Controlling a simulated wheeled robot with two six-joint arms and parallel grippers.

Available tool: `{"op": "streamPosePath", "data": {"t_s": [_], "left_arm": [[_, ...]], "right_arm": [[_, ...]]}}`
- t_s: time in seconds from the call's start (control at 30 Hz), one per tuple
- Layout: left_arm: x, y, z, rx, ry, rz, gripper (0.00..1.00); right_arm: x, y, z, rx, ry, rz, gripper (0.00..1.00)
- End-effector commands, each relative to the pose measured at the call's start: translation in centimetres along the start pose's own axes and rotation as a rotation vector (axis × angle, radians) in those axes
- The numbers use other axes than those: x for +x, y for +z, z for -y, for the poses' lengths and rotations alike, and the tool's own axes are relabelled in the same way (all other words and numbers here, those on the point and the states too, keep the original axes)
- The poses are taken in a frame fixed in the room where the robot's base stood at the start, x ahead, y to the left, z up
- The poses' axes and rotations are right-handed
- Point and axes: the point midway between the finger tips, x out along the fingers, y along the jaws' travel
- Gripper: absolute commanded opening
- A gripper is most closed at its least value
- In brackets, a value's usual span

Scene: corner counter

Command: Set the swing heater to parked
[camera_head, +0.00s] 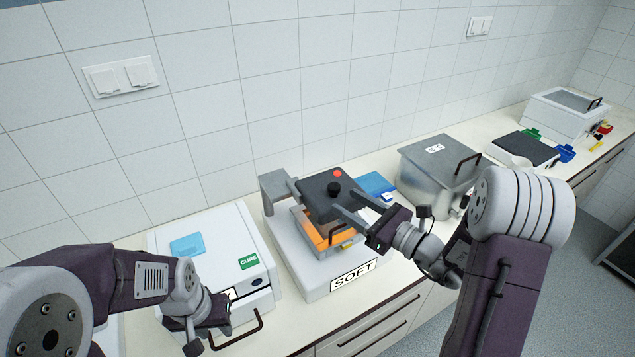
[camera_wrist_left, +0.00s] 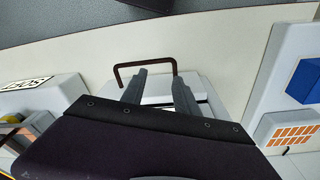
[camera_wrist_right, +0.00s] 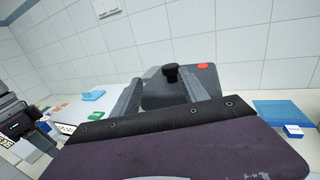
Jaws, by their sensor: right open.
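The swing heater (camera_head: 328,194) is a dark grey plate with a black knob (camera_head: 334,188) and a red dot. Its arm runs from a grey post (camera_head: 274,188) at the left of a white base marked SOFT (camera_head: 315,283). The plate hangs over an orange-filled tray (camera_head: 318,232), covering part of it. My right gripper (camera_head: 344,201) is open at the plate's right side, fingers pointing toward the knob. In the right wrist view the knob (camera_wrist_right: 171,73) shows between the spread fingers; contact cannot be told. My left gripper (camera_wrist_left: 160,80) is open and empty, near the white CURE box's handle (camera_wrist_left: 146,66).
The CURE box (camera_head: 210,250) stands left of the heater base. A grey metal container (camera_head: 430,173) with a dark handle stands further right. The tiled wall is close behind.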

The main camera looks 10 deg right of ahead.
Motion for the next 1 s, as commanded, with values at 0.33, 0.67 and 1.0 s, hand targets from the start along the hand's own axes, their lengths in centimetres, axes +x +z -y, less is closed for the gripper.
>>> {"op": "streamPosePath", "data": {"t_s": [0.33, 0.67, 1.0], "left_arm": [[-0.7, -0.1, 0.0, 0.000, 0.000, 0.000, 0.36], [-3.0, -0.3, -0.1, 0.000, 0.000, 0.000, 0.36], [-3.2, -0.3, -0.1, 0.000, 0.000, 0.000, 0.36]], "right_arm": [[-0.2, -0.6, 1.8, 0.023, -0.050, -0.014, 0.52], [6.3, -0.7, 2.0, 0.021, -0.048, -0.016, 0.52], [7.7, -0.9, 2.2, 0.021, -0.051, -0.014, 0.52]]}}
